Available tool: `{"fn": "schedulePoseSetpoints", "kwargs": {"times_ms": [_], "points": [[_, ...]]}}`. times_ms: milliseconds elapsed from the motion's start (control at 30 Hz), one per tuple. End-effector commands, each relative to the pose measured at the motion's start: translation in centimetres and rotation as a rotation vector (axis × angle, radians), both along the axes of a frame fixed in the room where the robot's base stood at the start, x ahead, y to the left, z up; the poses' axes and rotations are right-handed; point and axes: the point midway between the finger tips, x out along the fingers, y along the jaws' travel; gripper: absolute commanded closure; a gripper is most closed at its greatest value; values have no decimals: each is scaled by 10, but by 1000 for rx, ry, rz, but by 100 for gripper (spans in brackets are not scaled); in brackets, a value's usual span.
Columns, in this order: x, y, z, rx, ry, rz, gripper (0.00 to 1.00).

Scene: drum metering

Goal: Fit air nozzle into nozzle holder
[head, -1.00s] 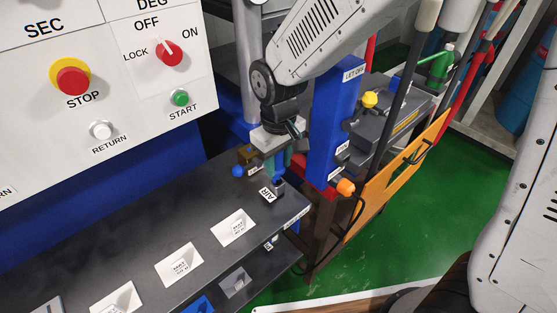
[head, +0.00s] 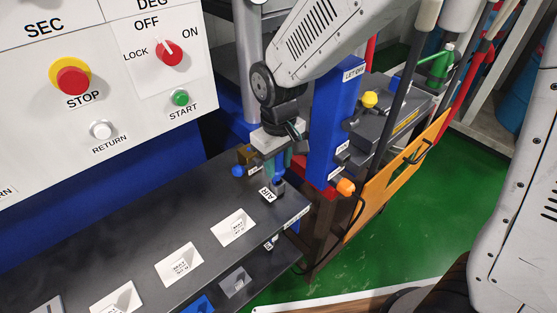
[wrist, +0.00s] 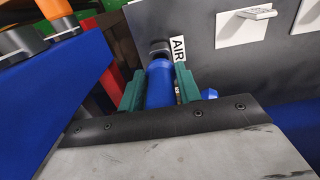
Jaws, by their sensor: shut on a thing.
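My gripper (wrist: 160,88) has its green fingers on both sides of a blue cylindrical air nozzle (wrist: 159,84) and is shut on it. In the wrist view the nozzle's far end meets a dark round nozzle holder (wrist: 158,48) beside the white AIR label (wrist: 177,49). I cannot tell how deep the nozzle sits in it. In the head view my gripper (head: 272,174) points down at the right end of the dark shelf, just above the holder (head: 278,186) by the AIR label (head: 267,194). The nozzle is mostly hidden there by the fingers.
A blue post (head: 333,120) with an orange knob (head: 345,187) stands close to the right of my gripper. A blue ball-ended part (head: 238,171) is close on the left. White label cards (head: 233,228) lie along the dark shelf (head: 140,230). The control panel (head: 100,70) rises behind.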

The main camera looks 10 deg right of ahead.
Motion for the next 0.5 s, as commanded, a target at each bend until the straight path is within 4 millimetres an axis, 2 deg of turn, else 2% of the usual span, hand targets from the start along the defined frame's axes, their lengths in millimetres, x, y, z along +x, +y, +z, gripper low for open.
{"fn": "schedulePoseSetpoints", "kwargs": {"times_ms": [500], "points": [[0, 0, -13, -1, 1, 0, 100]]}}
